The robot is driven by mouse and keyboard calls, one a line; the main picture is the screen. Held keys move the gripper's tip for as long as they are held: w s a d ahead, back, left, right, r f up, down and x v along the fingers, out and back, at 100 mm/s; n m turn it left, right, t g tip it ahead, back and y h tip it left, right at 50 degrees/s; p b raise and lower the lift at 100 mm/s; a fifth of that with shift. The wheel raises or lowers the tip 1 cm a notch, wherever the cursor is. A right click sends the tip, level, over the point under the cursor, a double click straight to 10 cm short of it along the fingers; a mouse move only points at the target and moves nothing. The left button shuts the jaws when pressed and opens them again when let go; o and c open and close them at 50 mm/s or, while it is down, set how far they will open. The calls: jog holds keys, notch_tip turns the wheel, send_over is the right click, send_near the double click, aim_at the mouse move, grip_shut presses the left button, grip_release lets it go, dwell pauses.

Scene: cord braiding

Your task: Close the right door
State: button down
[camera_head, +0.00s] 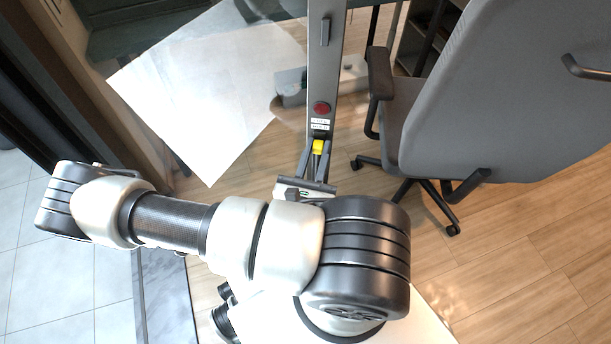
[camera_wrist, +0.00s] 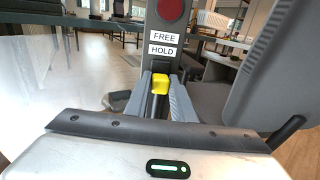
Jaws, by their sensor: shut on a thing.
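A grey upright post (camera_head: 325,60) stands ahead of me, with a red button (camera_head: 321,108) and two small labels below it. In the wrist view the labels (camera_wrist: 163,43) read FREE and HOLD. Below them is a lever with a yellow tip (camera_wrist: 160,84). My gripper (camera_head: 317,155) is shut on this lever, one finger on each side. A see-through pane seems to adjoin the post on its left. I cannot tell for sure whether post and pane form the right door, and I see no latch.
A grey office chair (camera_head: 480,90) on castors stands close on the right, its armrest near the post. A bright white sheet-like surface (camera_head: 205,90) lies to the left. Wood floor (camera_head: 530,240) is open at the lower right.

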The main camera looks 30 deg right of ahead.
jog(key=shift+m+g+h, duration=0.4)
jog(key=shift+g, duration=0.1)
jog(key=v, duration=0.5)
jog(key=shift+s+a, duration=0.1)
jog(key=shift+s, duration=0.1)
jog(key=s+a+m+g+h+p, duration=0.1)
jog(key=s+a, duration=0.3)
jog(key=a, duration=0.1)
jog(key=shift+s+a+g, duration=0.2)
jog(key=shift+a+g, duration=0.05)
jog(key=shift+g, duration=0.05)
jog(key=shift+r, duration=0.1)
jog(key=s+a+m+g+h+p, duration=0.1)
jog(key=s+a+m+g+p, duration=0.1)
jog(key=s+a, duration=0.6)
jog(key=shift+s+a+g+h+p, duration=0.2)
jog(key=shift+a+g+h+p, duration=0.25)
jog(key=shift+a, duration=1.3)
jog(key=c, duration=1.2)
grip_release()
jog(key=shift+o, duration=0.2)
